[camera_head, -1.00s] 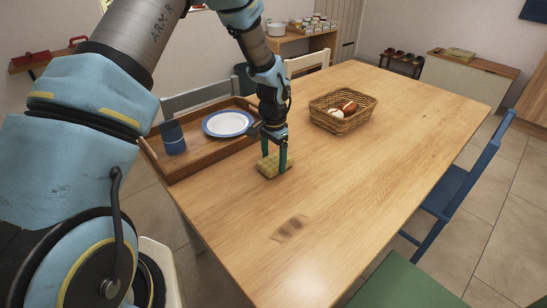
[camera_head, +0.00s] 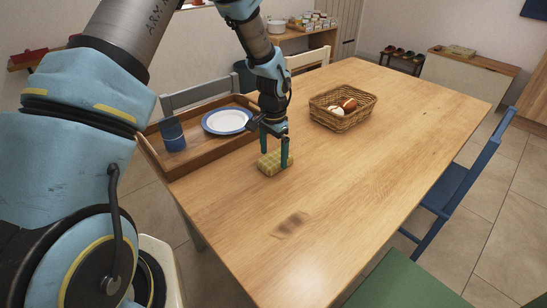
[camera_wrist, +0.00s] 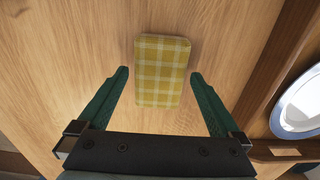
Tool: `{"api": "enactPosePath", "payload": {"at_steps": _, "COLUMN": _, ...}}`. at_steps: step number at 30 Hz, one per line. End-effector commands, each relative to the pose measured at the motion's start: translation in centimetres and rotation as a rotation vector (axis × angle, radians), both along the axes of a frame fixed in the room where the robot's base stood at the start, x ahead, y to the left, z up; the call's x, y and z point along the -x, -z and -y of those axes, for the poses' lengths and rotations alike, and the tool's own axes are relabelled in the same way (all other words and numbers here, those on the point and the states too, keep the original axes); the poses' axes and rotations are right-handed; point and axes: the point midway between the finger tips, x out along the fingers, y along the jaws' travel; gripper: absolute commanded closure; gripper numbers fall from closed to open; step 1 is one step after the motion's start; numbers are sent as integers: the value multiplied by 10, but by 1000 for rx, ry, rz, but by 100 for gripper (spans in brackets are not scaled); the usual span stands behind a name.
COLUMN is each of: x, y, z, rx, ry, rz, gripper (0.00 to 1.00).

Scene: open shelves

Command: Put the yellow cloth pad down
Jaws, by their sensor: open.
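The yellow cloth pad (camera_head: 271,163), checked with pale lines, lies flat on the wooden table beside the tray. It also shows in the wrist view (camera_wrist: 162,70), on the bare wood. My gripper (camera_head: 276,159) is just above and around the pad's near part. Its two green fingers stand apart, with a gap on each side of the pad, in the wrist view (camera_wrist: 158,78). Nothing is held between them.
A wooden tray (camera_head: 183,166) with a blue cup (camera_head: 172,134) and a blue-rimmed plate (camera_head: 227,121) is just left of the pad. A wicker basket (camera_head: 342,119) with several round items stands to the right. The table's front (camera_head: 320,230) is clear.

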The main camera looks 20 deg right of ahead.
Motion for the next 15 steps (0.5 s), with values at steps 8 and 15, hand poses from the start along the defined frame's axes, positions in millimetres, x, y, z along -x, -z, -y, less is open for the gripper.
{"api": "enactPosePath", "payload": {"at_steps": 8, "x": -1, "y": -57, "z": 0, "rx": 4, "ry": -2, "rz": 4, "gripper": 0}}
{"api": "enactPosePath", "payload": {"at_steps": 15, "x": -1, "y": -95, "z": 0, "rx": 3, "ry": -1, "rz": 2, "gripper": 0}}
